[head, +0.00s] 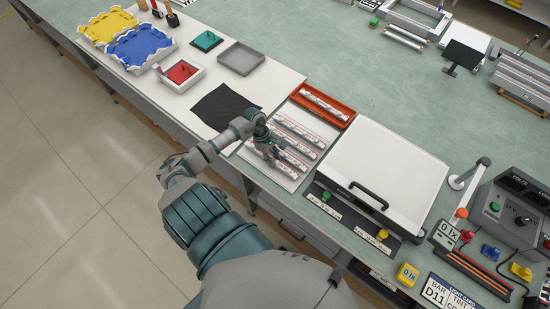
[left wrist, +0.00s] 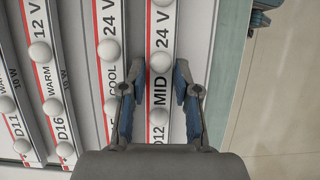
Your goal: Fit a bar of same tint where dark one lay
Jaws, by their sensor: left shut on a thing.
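My left gripper (head: 272,149) is over the tray of light bars (head: 247,153). In the left wrist view its fingers (left wrist: 160,86) are shut on the sides of a white bar marked 24 V, MID and D12 (left wrist: 161,38), the rightmost bar there. Beside it lie a bar marked COOL, 24 V (left wrist: 108,45) and a bar marked WARM, 12 V, D16 (left wrist: 45,78). Another, marked D11 (left wrist: 15,128), is at the left. The lightbox (head: 385,175) has a white top with a dark handle and stands right of the tray. My right gripper is out of view.
An orange-red tray (head: 345,122) with one bar (head: 325,103) lies behind the bar tray. A black cloth (head: 224,105) lies left. A control box (head: 520,210) and a light card (head: 450,293) reading BAR D11, TINT partly cut off, are at right. The green bench behind has free room.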

